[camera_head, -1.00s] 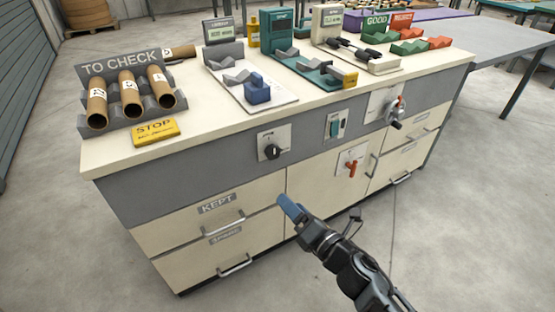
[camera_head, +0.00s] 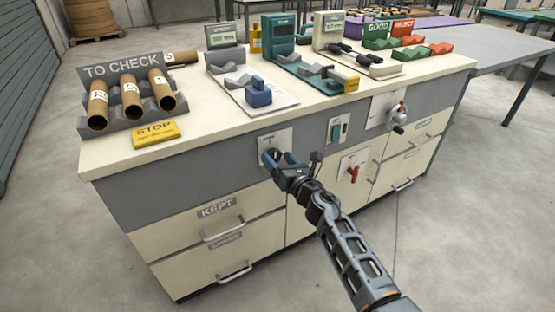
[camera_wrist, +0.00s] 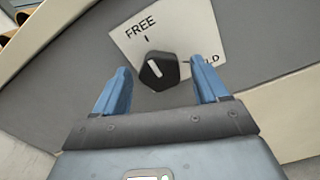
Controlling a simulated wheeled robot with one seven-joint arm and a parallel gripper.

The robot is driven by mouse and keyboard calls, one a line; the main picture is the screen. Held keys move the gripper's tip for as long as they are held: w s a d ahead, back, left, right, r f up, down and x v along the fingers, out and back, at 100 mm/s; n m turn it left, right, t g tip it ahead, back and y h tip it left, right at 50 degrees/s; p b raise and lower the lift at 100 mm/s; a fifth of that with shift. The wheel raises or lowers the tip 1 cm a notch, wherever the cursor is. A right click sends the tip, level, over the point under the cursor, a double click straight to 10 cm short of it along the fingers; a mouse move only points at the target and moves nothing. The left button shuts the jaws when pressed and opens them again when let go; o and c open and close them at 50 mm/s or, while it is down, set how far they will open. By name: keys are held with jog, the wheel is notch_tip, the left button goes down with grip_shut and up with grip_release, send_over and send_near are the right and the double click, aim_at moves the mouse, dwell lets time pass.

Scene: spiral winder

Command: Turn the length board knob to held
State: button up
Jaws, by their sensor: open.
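The black knob (camera_wrist: 158,71) sits on a white plate (camera_wrist: 185,38) on the grey front panel of the bench. In the wrist view its white pointer line tilts toward the FREE mark at the upper left. The other label is partly hidden by a finger, with only its last letters showing. My gripper (camera_wrist: 161,90) is open, with its two blue fingers on either side of the knob and a gap to each. I cannot tell how deep the fingertips reach. In the head view my gripper (camera_head: 276,158) is at the plate (camera_head: 284,138) and mostly hides the knob.
A teal switch (camera_head: 336,131), a red handle (camera_head: 353,173) and a grey crank (camera_head: 398,120) are to the right on the same front. The KEPT drawer (camera_head: 215,213) is below left. A yellow STOP block (camera_head: 155,133) lies on the bench top.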

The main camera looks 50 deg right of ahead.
jog(key=shift+w+d, duration=0.1)
jog(key=shift+w, duration=0.45)
jog(key=c, duration=1.1)
